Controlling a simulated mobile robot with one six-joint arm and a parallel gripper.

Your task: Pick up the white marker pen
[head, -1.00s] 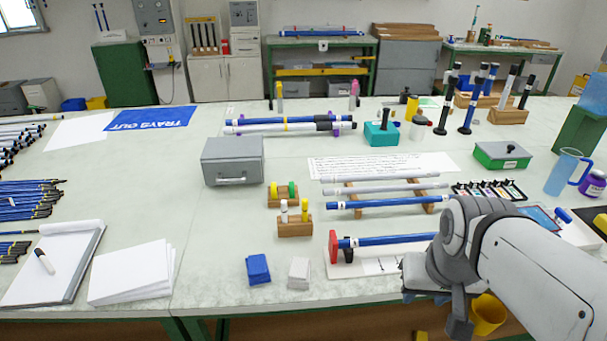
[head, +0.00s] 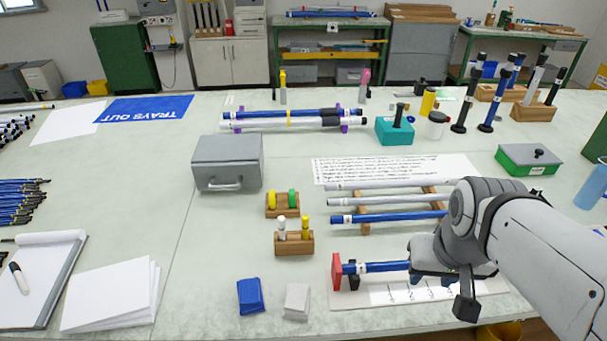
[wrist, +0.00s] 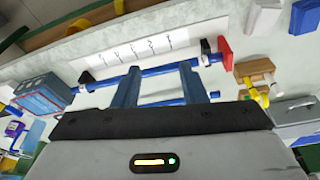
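A white marker pen (head: 19,279) with a black end lies slanted on the white pad (head: 58,262) at the far left of the bench, in the head view. The wrist view does not show it. In the wrist view the two blue fingers of my gripper (wrist: 159,78) stand apart, with nothing held between them. In the head view my gripper is at the right, over the rod gauge, far from the pen. My own wrist mostly hides the fingers there.
A blue rod (head: 375,267) lies by a red end stop (head: 336,271) close to my gripper. A paper stack (head: 112,292), blue block (head: 250,296), white block (head: 297,300) and grey box (head: 227,162) stand between pen and arm. Blue pens (head: 20,200) lie beyond the pad.

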